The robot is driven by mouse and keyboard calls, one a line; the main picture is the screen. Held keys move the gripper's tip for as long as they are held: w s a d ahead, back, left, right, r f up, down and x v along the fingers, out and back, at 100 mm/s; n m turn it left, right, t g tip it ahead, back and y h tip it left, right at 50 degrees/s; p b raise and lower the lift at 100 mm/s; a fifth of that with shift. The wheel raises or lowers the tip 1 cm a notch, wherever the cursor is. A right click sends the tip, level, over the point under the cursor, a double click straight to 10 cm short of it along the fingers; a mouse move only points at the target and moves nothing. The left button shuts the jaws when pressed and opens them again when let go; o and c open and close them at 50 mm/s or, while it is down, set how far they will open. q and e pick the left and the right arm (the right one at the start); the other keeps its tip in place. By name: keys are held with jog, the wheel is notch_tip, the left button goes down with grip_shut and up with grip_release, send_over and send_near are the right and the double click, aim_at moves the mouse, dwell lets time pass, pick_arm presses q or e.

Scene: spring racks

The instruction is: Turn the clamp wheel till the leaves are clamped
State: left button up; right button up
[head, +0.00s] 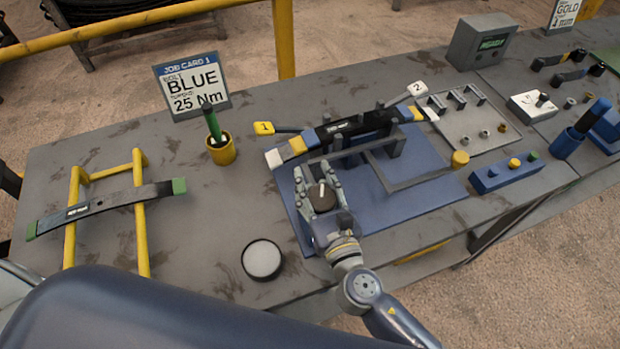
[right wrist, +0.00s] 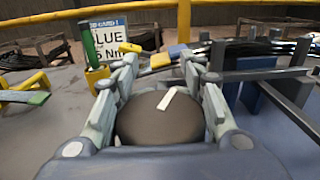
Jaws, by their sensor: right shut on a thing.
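The clamp wheel (head: 322,197) is a dark round knob with a white pointer mark, on the blue clamp base (head: 380,190). My right gripper (head: 318,178) is shut on it, with a finger on each side. In the right wrist view the wheel (right wrist: 160,118) fills the space between the fingers, its white mark tilted up to the right. The leaves (head: 345,130), dark with yellow and white ends, lie across the clamp frame behind the wheel. Whether they are pressed tight cannot be told. My left gripper is not in view.
A yellow rack (head: 140,215) with a curved, green-ended leaf stands at left. A white-topped round pot (head: 262,259) sits near the front edge. A job card (head: 192,88) reads BLUE, 25 Nm. A yellow cup (head: 221,150) holds a green tool. A blue block (head: 505,174) sits at right.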

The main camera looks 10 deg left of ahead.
aim_at(323, 212)
jog(key=shift+w+d+f+m+t+h, duration=0.15)
jog(key=shift+m+t+h, duration=0.15)
jog(key=shift+m+h, duration=0.25)
jog(key=shift+s+d+m+t+h, duration=0.1)
jog(key=shift+d+m+t+h, duration=0.2)
jog(key=shift+h, duration=0.5)
jog(key=shift+w+d+f+m+t+h, duration=0.1)
jog(key=shift+m+t+h, duration=0.2)
jog(key=shift+m+h, duration=0.3)
jog(key=shift+b, duration=0.3)
jog(key=o, duration=1.2)
jog(key=shift+r, duration=0.1)
jog(key=shift+o, duration=0.2)
jog(key=shift+r, duration=0.1)
jog(key=v, duration=1.2)
jog(key=shift+a, duration=0.1)
